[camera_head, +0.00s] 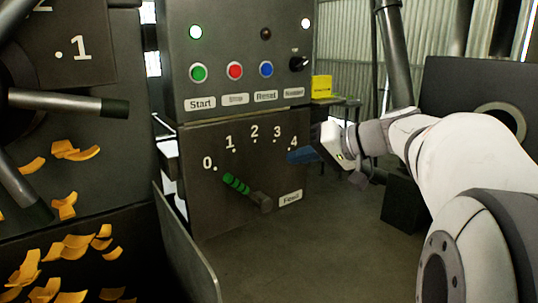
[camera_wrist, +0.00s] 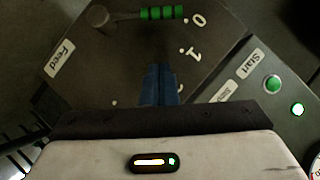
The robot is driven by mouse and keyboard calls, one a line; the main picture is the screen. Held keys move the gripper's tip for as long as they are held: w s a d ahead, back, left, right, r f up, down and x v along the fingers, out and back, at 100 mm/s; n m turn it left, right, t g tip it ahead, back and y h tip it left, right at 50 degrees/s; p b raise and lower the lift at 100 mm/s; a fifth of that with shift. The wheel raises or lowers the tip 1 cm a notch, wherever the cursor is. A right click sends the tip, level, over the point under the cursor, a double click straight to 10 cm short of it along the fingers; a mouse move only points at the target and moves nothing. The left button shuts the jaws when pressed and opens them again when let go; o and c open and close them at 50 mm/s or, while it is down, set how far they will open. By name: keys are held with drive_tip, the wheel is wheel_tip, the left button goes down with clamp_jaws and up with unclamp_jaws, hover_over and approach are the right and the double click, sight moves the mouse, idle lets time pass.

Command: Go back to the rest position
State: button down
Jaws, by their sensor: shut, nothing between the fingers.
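My gripper (camera_head: 301,156) is in front of the right part of the dark control cabinet in the head view, near the number 4 of the feed dial. Its blue fingers are together and empty. In the wrist view the gripper (camera_wrist: 158,72) points at the dial panel (camera_wrist: 110,55). The feed lever (camera_head: 245,190) has a green handle and points up and left toward the 0 mark. It also shows in the wrist view (camera_wrist: 162,13), apart from my fingers. Whether the fingertips touch the panel, I cannot tell.
The button panel (camera_head: 240,101) with Start, Stop and Reset is above the dial. A metal guard (camera_head: 186,250) and a dark machine with orange flakes (camera_head: 75,245) stand at the left. A yellow box (camera_head: 322,86) is behind. Floor at the lower middle is clear.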

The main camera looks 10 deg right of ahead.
drive_tip(key=s+a+f+g+h+p, duration=0.1)
drive_tip(key=s+h+p, duration=0.4)
drive_tip(key=s+p, duration=0.5)
drive_tip(key=s+a+f+g+h+p, duration=0.1)
drive_tip(key=s+f+g+h+p, duration=0.2)
drive_tip(key=s+p, duration=0.7)
drive_tip(key=shift+s+a+f+g+h, duration=0.2)
drive_tip(key=shift+s+a+g+h, duration=0.1)
drive_tip(key=shift+g+h, duration=0.7)
